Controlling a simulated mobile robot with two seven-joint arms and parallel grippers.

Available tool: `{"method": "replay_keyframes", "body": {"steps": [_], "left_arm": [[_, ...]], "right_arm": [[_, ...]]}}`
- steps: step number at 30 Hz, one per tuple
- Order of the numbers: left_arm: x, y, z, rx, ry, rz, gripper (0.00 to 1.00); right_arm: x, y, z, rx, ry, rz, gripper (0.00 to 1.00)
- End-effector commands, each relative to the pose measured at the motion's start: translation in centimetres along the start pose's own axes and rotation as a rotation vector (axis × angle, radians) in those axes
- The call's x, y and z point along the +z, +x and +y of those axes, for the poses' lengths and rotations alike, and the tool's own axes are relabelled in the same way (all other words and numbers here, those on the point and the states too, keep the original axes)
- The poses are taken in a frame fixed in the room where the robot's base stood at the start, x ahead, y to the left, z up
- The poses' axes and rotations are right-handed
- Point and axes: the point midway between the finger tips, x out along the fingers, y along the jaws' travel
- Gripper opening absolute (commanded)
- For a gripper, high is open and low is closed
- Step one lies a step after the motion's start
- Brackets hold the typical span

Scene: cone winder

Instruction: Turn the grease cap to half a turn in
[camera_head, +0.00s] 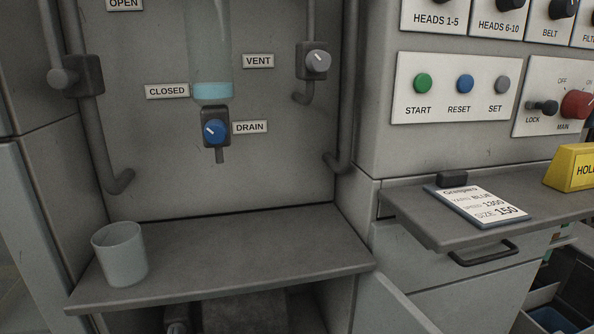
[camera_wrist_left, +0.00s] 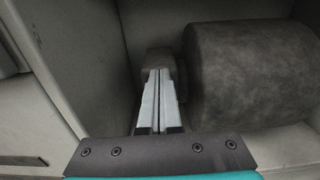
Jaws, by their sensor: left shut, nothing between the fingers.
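My left gripper (camera_wrist_left: 160,72) shows in the left wrist view, its two pale metal fingers shut together with nothing between them. Its tips point at a small dark rounded block (camera_wrist_left: 160,57) beside a large dark cylinder (camera_wrist_left: 254,72). The fingers cover part of the block, and I cannot tell whether they touch it. I cannot make out for sure which part is the grease cap. In the head view a small grey rounded part (camera_head: 178,327) shows under the shelf at the bottom edge, too cut off to identify. My right gripper is in neither view.
A grey shelf (camera_head: 240,258) overhangs the recess and carries a grey cup (camera_head: 120,253). An open door panel (camera_head: 388,310) stands right of the recess. In the wrist view, pale walls (camera_wrist_left: 70,62) close in on the left. A desk ledge (camera_head: 420,215) juts out at right.

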Motion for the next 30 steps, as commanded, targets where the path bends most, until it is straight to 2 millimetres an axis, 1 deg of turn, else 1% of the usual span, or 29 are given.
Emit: {"method": "replay_keyframes", "body": {"steps": [2, 12, 15, 18, 26, 28, 30], "left_arm": [[0.1, -0.5, 0.0, 0.001, 0.0, -0.001, 0.0], [0.3, -4.5, 0.1, 0.002, 0.0, -0.008, 0.0], [0.3, -5.3, 0.0, 0.002, 0.0, -0.009, 0.0], [0.4, -5.7, 0.0, 0.003, 0.0, -0.011, 0.0], [0.4, -5.7, 0.0, 0.002, 0.001, -0.012, 0.0], [0.5, -5.8, -0.2, -0.008, 0.02, -0.01, 0.0], [0.7, -6.0, -1.0, -0.039, 0.076, -0.007, 0.0]], "right_arm": [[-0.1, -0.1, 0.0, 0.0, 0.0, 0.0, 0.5], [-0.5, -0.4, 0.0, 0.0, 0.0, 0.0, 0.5], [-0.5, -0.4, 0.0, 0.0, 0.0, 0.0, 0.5], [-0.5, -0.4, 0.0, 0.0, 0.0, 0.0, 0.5], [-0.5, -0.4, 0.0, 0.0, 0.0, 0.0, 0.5], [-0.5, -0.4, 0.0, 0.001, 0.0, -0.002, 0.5], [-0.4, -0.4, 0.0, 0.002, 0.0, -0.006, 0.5]]}}
